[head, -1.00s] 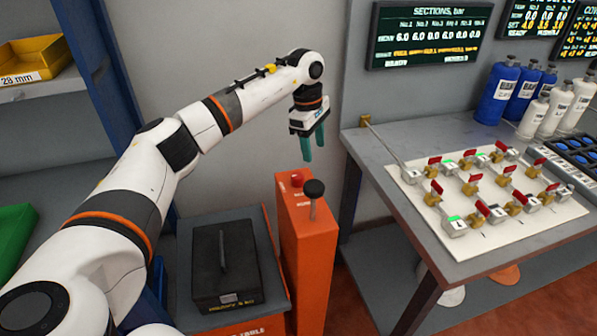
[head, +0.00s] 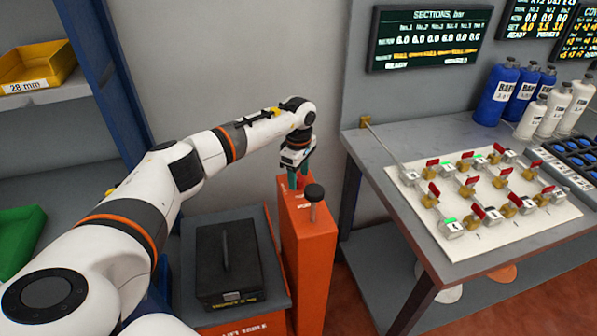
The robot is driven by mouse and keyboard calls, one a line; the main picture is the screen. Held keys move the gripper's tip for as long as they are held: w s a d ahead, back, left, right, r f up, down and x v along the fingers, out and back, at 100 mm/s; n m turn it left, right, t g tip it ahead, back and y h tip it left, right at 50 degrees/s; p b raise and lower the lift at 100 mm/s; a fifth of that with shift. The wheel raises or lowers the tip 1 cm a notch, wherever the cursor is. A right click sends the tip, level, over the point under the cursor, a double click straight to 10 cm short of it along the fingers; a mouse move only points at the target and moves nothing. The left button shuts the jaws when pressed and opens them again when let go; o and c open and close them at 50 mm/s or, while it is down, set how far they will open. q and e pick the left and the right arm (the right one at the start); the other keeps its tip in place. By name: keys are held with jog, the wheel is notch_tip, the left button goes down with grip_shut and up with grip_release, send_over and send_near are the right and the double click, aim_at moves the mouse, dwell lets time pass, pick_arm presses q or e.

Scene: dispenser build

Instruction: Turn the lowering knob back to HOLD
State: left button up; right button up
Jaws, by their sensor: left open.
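An orange post (head: 307,262) stands at the middle of the view. A black-headed lever (head: 314,193) rises upright from its top, and lettering too small to read lies beside it. A small red knob at the back of the post's top is now mostly hidden by my left gripper (head: 296,181). The gripper points down, its green fingers open and low at the red knob; whether they touch it cannot be told. The knob's setting cannot be read. My right gripper is out of view.
A dark case (head: 226,262) lies on the lift table left of the post. The grey bench (head: 435,238) to the right bears a white manifold board with red-handled valves, and blue and white bottles. A shelf with a yellow bin (head: 35,66) is at far left.

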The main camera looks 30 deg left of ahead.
pick_arm(q)
jog(key=shift+f, duration=0.1)
jog(key=c, duration=1)
jog(key=shift+n, duration=0.4)
jog(key=n+b, duration=0.1)
jog(key=n, duration=0.1)
jog(key=shift+n, duration=0.4)
jog(key=n, duration=0.4)
jog(key=shift+b, duration=0.3)
jog(key=n, duration=1)
jog(key=shift+n, duration=0.4)
